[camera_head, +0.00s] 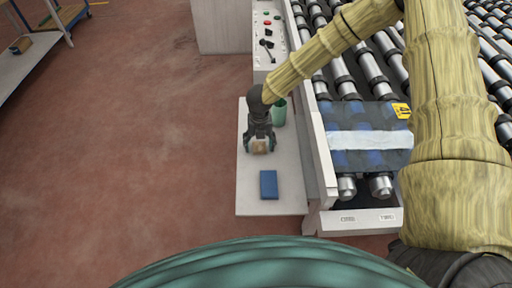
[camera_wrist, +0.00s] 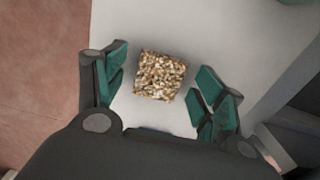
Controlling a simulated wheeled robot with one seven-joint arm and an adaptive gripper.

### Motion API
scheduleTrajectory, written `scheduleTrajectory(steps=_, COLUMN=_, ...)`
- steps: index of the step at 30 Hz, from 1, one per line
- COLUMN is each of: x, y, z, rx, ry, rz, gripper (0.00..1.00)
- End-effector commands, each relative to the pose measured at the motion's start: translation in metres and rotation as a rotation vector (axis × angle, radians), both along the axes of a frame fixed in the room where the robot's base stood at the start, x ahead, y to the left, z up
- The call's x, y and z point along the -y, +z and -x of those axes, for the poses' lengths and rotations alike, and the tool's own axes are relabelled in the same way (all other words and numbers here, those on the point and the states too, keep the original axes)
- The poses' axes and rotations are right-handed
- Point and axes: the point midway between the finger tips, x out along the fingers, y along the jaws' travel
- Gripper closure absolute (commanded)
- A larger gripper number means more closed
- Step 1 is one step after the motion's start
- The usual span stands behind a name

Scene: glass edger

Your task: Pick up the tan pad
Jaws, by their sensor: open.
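The tan pad (camera_wrist: 160,76) is a small speckled tan and brown block lying on the pale side shelf. In the wrist view it sits between and slightly beyond the green-padded fingers of my gripper (camera_wrist: 158,90), with a visible gap on each side. In the head view the pad (camera_head: 260,146) shows at the fingertips of my gripper (camera_head: 258,148), which points down over the shelf. My gripper is open and holds nothing. The exact height of the fingertips above the shelf is hard to tell.
The shelf (camera_head: 285,190) also carries a blue block (camera_head: 269,184) in front of the pad and a green cup (camera_head: 279,112) behind it. The roller conveyor (camera_head: 345,80) with a blue, white-banded sheet (camera_head: 368,140) stands to the right. A control panel (camera_head: 268,40) is behind. Open floor lies left.

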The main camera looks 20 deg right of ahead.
Motion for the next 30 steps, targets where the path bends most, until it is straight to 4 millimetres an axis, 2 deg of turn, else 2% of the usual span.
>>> scheduleTrajectory(steps=2, x=0.000, y=0.000, z=0.000, rx=0.000, ry=0.000, rz=0.000, gripper=0.30)
scheduleTrajectory(steps=8, x=-0.001, y=0.000, z=0.000, rx=0.000, ry=0.001, rz=0.000, gripper=0.63)
scheduleTrajectory(steps=9, x=-0.001, y=0.000, z=0.000, rx=0.000, ry=0.001, rz=0.000, gripper=0.66)
scheduleTrajectory(steps=22, x=0.000, y=0.003, z=0.000, rx=0.000, ry=-0.001, rz=0.000, gripper=0.66)
scheduleTrajectory(steps=30, x=0.000, y=0.024, z=-0.001, rx=0.002, ry=0.000, rz=0.000, gripper=0.66)
